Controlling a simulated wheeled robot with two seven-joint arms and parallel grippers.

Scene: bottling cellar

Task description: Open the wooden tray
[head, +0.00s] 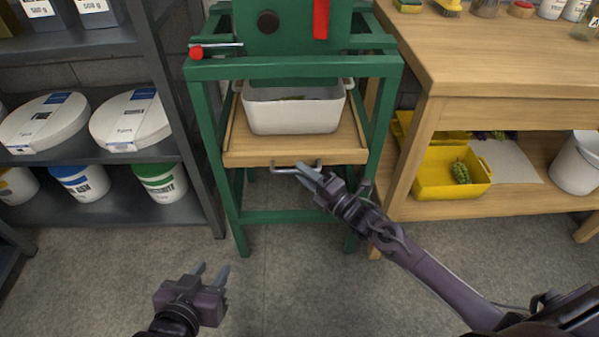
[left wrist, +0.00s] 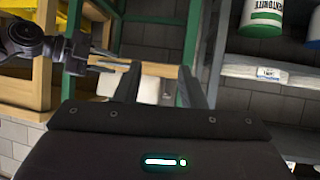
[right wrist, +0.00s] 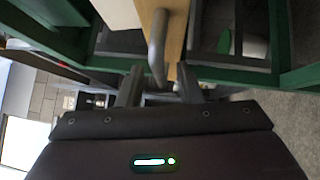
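The wooden tray (head: 240,146) sits low in the green frame, with a white tub (head: 292,115) standing on it. A metal bar handle (head: 280,169) is on the tray's front edge. My right gripper (head: 309,177) is at the right part of this handle. In the right wrist view the handle (right wrist: 157,48) reaches between the fingers (right wrist: 158,88), which stand apart; I see no firm closure on it. My left gripper (head: 210,272) is open and empty, low over the floor at the front left. The left wrist view shows its spread fingers (left wrist: 160,85).
The green frame's legs (head: 228,190) flank the tray, with a lower crossbar below. A grey shelf (head: 110,160) with buckets and round packs stands at left. A wooden workbench (head: 500,75) with a yellow bin (head: 440,185) stands at right. The floor in front is clear.

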